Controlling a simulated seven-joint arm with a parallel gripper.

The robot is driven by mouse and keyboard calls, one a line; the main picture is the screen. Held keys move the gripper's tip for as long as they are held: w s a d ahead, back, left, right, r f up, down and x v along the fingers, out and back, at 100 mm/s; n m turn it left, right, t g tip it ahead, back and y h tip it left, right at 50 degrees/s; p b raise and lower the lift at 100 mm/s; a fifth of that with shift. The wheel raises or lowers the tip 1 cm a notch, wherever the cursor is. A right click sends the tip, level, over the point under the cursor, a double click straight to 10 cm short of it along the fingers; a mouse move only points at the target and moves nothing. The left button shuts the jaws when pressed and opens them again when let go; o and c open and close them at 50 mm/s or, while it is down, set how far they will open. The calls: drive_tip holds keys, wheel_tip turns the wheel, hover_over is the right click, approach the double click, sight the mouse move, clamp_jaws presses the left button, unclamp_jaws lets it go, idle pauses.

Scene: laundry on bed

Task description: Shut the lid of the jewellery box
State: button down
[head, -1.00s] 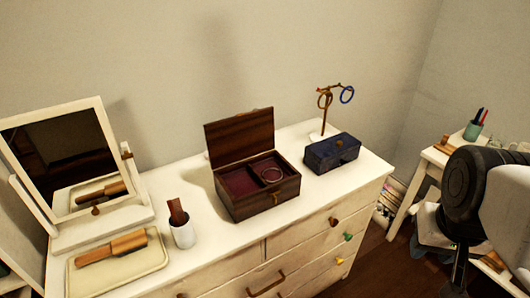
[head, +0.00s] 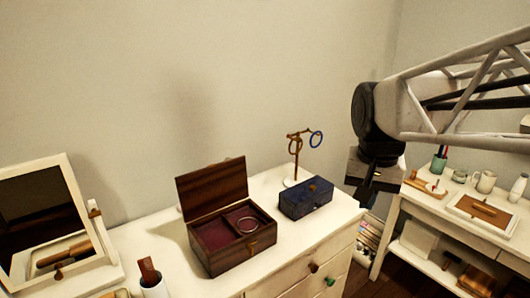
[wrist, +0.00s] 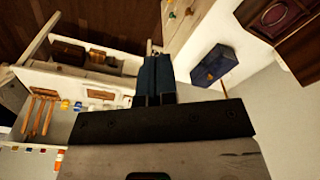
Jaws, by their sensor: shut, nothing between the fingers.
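The brown wooden jewellery box (head: 238,256) stands on the white dresser in the head view. Its lid (head: 212,188) is raised, standing up at the back and leaning slightly backward. Inside is a dark red lining with a ring-shaped bangle (head: 246,225) in the right part. In the wrist view the box's open inside (wrist: 280,16) shows at the top right, cut by the edge. My gripper (head: 366,196) hangs right of the dresser, beyond the blue box and apart from the jewellery box. Its fingers (wrist: 154,60) are together and empty in the wrist view.
A dark blue box (head: 306,199) and a jewellery stand (head: 296,160) with rings stand between the jewellery box and my gripper. A white side table (head: 425,262) with small items stands at the right.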

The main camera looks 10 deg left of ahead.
drive_tip(key=w+a+r+m+g+h, duration=0.1)
drive_tip(key=w+a+r+m+g, duration=0.2)
drive_tip(key=w+a, duration=1.75)
drive_tip(key=w+a+f+m, duration=0.1)
drive_tip(key=w+a, duration=0.2)
drive_tip(key=a, duration=0.5)
drive_tip(key=w+a+f+m+h, duration=0.1)
drive_tip(key=w+a, duration=0.2)
drive_tip(key=a, duration=0.6)
drive_tip(key=w+a+f+m+g+h, duration=0.1)
drive_tip(key=w+a, duration=0.3)
drive_tip(key=a, duration=0.4)
drive_tip(key=shift+a+f+m, duration=0.3)
drive_tip(key=shift+a+f, duration=0.1)
drive_tip(key=shift+f, duration=0.2)
drive_tip(key=shift+f, duration=0.1)
drive_tip(key=x, duration=0.9)
drive_tip(key=shift+f, duration=0.4)
drive_tip(key=shift+s+d, duration=0.1)
drive_tip(key=shift+d, duration=0.1)
